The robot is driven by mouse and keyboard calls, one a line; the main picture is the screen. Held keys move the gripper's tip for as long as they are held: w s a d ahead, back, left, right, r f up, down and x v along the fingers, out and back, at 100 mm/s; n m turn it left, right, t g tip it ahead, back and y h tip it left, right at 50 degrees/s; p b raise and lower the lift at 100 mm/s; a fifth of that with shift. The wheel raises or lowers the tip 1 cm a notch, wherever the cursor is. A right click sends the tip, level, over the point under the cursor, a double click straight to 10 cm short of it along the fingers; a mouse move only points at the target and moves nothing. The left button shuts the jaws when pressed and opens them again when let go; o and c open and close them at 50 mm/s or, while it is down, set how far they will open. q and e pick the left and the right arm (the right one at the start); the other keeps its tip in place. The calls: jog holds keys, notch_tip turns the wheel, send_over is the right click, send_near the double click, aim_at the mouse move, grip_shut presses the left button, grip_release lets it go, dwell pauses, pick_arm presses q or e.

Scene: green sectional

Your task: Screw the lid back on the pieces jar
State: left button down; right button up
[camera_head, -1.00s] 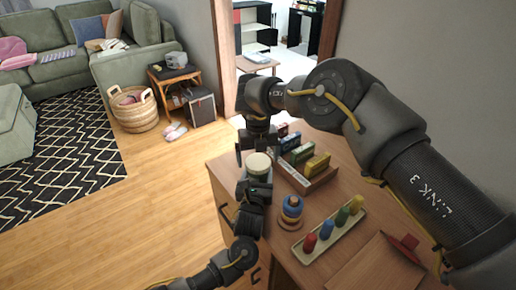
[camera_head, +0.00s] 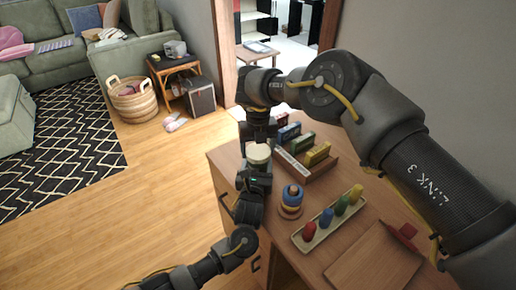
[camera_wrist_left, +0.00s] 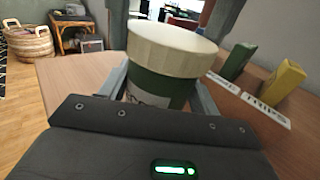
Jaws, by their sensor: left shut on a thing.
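The pieces jar (camera_wrist_left: 155,92) is green with a pale label and stands upright in the left wrist view. The wide cream lid (camera_wrist_left: 172,48) sits on its mouth; I cannot tell whether it is threaded. In the head view the lid (camera_head: 258,153) shows near the desk's left edge. My left gripper (camera_head: 256,178) is shut on the jar's body from the near side, with a finger on each side. My right gripper (camera_head: 258,138) points down just above and behind the lid, fingers apart.
The wooden desk (camera_head: 225,165) holds a tray of coloured boxes (camera_head: 308,158), a ring stacker (camera_head: 291,199), a peg tray (camera_head: 328,220) and a flat brown board (camera_head: 375,262) to the right. A wall bounds the right side. Floor left of the desk is open.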

jog(key=o, duration=0.5)
notch_tip(320, 180, up, 12)
jog(key=shift+r, duration=0.1)
dwell(0.4)
pick_arm(q)
jog(key=shift+c, duration=1.3)
grip_release()
